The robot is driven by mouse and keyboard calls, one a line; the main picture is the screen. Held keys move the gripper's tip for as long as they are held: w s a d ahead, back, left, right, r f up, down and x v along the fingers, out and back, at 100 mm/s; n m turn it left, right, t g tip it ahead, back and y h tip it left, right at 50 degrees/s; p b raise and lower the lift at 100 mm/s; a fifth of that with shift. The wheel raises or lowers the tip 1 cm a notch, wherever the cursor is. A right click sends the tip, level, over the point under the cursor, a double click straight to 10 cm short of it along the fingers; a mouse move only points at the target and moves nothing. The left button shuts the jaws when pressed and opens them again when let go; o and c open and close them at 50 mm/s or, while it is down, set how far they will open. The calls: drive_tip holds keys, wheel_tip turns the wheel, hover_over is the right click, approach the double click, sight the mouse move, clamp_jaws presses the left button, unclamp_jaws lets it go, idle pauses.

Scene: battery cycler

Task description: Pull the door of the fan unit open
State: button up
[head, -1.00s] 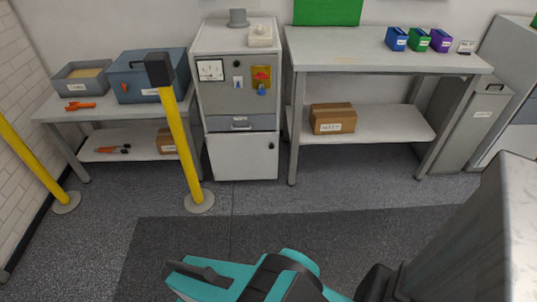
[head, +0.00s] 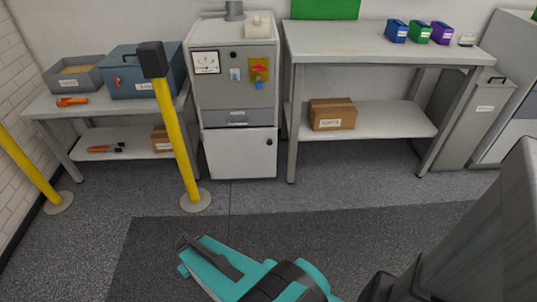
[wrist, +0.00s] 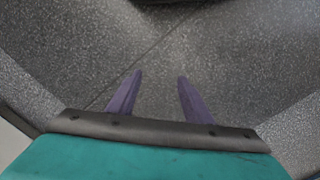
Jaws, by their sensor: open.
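The tall grey cabinet (head: 212,91), which looks like the fan unit, stands against the back wall in the head view, with a short pipe on top. Its pale lower door (head: 240,156) looks closed, with a small dark knob or latch (head: 269,143) near its right edge.
A yellow post (head: 176,137) stands just left of the cabinet, another (head: 27,165) farther left. A left table (head: 103,113) holds boxes; a right workbench (head: 365,47) holds coloured bins. A grey block (head: 490,230) is at right.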

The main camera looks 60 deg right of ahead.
drive_tip(key=w+d+f+m+t+h+b, duration=0.1)
drive_tip(key=w+d+m+t+h+b, duration=0.25)
drive_tip(key=d, duration=0.65)
drive_tip(key=w+d+f+t+b, duration=0.1)
drive_tip(key=w+d+t+b, duration=0.1)
drive_tip(key=w+d+b, duration=0.6)
drive_tip(key=w+d+f+m+t+h+b, duration=0.1)
drive_tip(key=w+d+t+h, duration=0.15)
drive_tip(key=d, duration=0.95)
drive_tip(key=s+d+r+m+t+h+b, duration=0.1)
drive_tip(key=s+d+r+h+b, duration=0.2)
drive_tip(key=d, duration=0.6)
drive_tip(key=s+d+r+m+t+h+b, duration=0.1)
drive_tip(key=d+r+b, duration=0.4)
drive_tip(key=d, duration=0.5)
drive_tip(key=s+d+r+m+t+h+b, duration=0.1)
drive_tip(key=s+d+r+h+b, duration=0.3)
drive_tip(key=d, duration=0.6)
drive_tip(key=shift+s+d+m+h, duration=0.15)
drive_tip(key=shift+s+m+h, duration=0.15)
drive_tip(key=shift+s+m, duration=0.15)
drive_tip(key=shift+w, duration=0.1)
drive_tip(key=b, duration=0.2)
approach(270, 144)
drive_tip(key=shift+b+x, duration=1.15)
drive_tip(key=shift+x, duration=2.7)
drive_tip(key=shift+r, duration=0.2)
drive_tip(key=shift+c, duration=0.3)
